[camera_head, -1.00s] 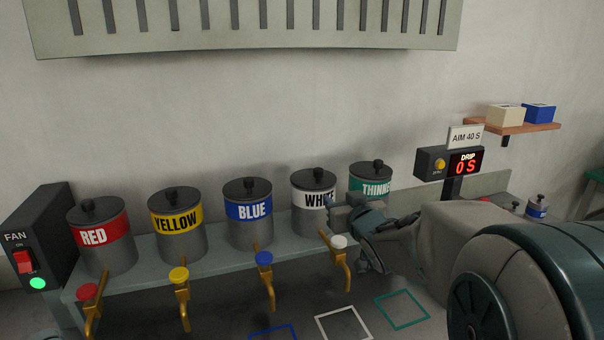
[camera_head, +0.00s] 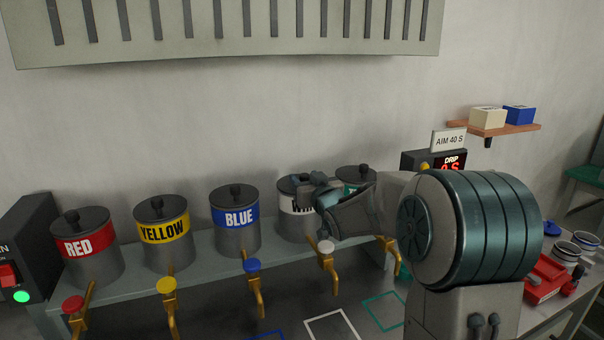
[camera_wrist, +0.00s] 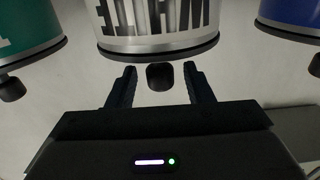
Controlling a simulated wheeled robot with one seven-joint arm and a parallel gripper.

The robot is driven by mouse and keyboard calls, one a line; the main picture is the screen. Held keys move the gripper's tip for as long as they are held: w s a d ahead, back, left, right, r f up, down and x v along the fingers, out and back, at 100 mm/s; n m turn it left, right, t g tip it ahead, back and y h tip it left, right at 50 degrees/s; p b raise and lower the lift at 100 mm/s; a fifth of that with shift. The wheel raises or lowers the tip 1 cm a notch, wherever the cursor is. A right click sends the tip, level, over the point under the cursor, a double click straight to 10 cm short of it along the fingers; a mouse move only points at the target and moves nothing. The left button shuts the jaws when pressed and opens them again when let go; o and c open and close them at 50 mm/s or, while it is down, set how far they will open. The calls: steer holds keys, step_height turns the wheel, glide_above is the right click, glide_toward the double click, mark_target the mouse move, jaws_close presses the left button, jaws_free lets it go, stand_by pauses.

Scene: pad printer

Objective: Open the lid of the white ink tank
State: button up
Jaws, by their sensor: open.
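The white ink tank (camera_head: 291,224) is a grey cylinder with a white label, standing on the shelf between the blue and thinner tanks. Its dark lid (camera_head: 287,186) looks closed and is partly hidden behind my gripper (camera_head: 312,186). The wrist view shows the tank upside down, with its label (camera_wrist: 160,18) and the lid's dark rim (camera_wrist: 160,53). The black lid knob (camera_wrist: 160,76) appears between my two open fingers (camera_wrist: 161,82), with a gap on each side. My gripper holds nothing.
The blue tank (camera_head: 236,235) stands to the left and the thinner tank (camera_head: 357,181) close on the right, partly behind my arm. Yellow (camera_head: 165,250) and red tanks (camera_head: 92,262) stand further left. A white-topped tap (camera_head: 327,255) projects below the white tank.

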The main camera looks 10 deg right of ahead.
steer(key=shift+w+a, duration=0.15)
steer(key=shift+w, duration=0.55)
steer(key=shift+w+a, duration=0.1)
steer(key=shift+w, duration=0.6)
jaws_close()
steer(key=shift+p, duration=0.35)
steer(key=shift+r, duration=0.15)
